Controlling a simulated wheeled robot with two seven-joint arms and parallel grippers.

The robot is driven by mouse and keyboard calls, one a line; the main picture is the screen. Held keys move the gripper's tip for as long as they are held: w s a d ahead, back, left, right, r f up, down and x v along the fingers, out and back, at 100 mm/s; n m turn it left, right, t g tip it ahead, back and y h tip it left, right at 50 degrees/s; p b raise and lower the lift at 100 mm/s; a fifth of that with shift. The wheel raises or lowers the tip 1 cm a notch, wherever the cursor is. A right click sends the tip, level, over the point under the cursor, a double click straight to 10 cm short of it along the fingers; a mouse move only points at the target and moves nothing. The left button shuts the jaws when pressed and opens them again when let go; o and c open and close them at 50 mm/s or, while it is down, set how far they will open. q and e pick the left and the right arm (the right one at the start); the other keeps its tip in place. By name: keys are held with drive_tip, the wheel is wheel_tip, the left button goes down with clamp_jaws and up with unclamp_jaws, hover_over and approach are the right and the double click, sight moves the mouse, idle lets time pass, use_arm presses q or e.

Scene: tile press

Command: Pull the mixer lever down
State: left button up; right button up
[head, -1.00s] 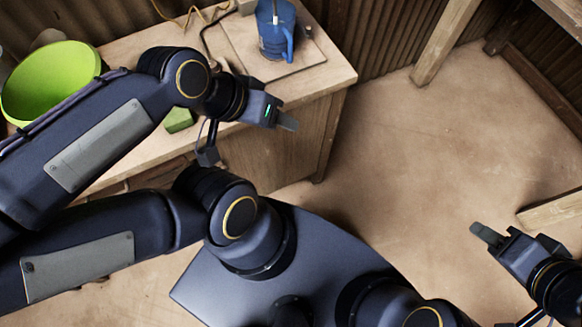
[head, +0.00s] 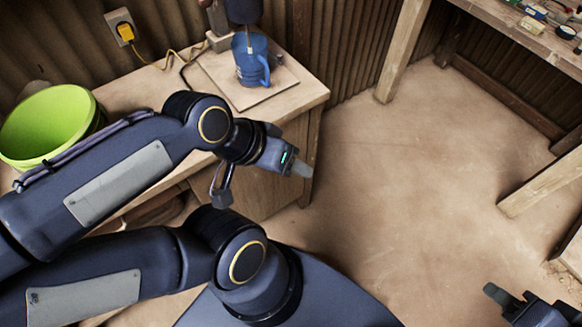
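The mixer (head: 243,11) shows only in part at the top edge, as a dark head above a blue jug (head: 250,62) on a square board. A post stands behind it. I cannot make out the lever for certain. My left gripper (head: 302,169) is beyond the counter's front right corner, right of and nearer to me than the jug, apart from the mixer. My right gripper (head: 495,291) is at the lower right over the floor, far from the mixer. Both look empty; their finger gaps cannot be made out.
A wooden counter (head: 290,98) carries the mixer and a green bowl (head: 50,122) at its left. A yellow plug and cable (head: 126,33) run from the wall outlet. A workbench (head: 520,38) with small items stands at the upper right. The floor between is clear.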

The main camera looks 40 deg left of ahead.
use_arm(q)
drive_tip(key=shift+c, duration=0.2)
drive_tip(key=c, duration=0.7)
drive_tip(key=shift+m+t, duration=0.3)
drive_tip(key=shift+t, duration=0.2)
drive_tip(key=w+a+r, duration=0.2)
drive_tip(key=a+r, duration=0.1)
drive_tip(key=w+a+r, duration=0.1)
drive_tip(key=a+r, duration=0.1)
drive_tip(key=shift+w+r, duration=0.1)
drive_tip(key=shift+w, duration=0.2)
clamp_jaws()
drive_tip(key=a+r+m+t+y+b, duration=0.1)
drive_tip(key=a+r+m+t+y, duration=0.2)
drive_tip(key=a+r, duration=0.85)
drive_tip(key=a+r+m+t+y, duration=0.15)
drive_tip(key=a+r+m, duration=0.4)
drive_tip(key=a, duration=1.05)
drive_tip(key=a+p+x, duration=0.1)
drive_tip(key=p+x, duration=0.1)
drive_tip(key=x, duration=1)
drive_tip(key=shift+w+n+t+p, duration=0.3)
drive_tip(key=shift+n+t+p, duration=0.05)
drive_tip(key=shift+n+p, duration=0.1)
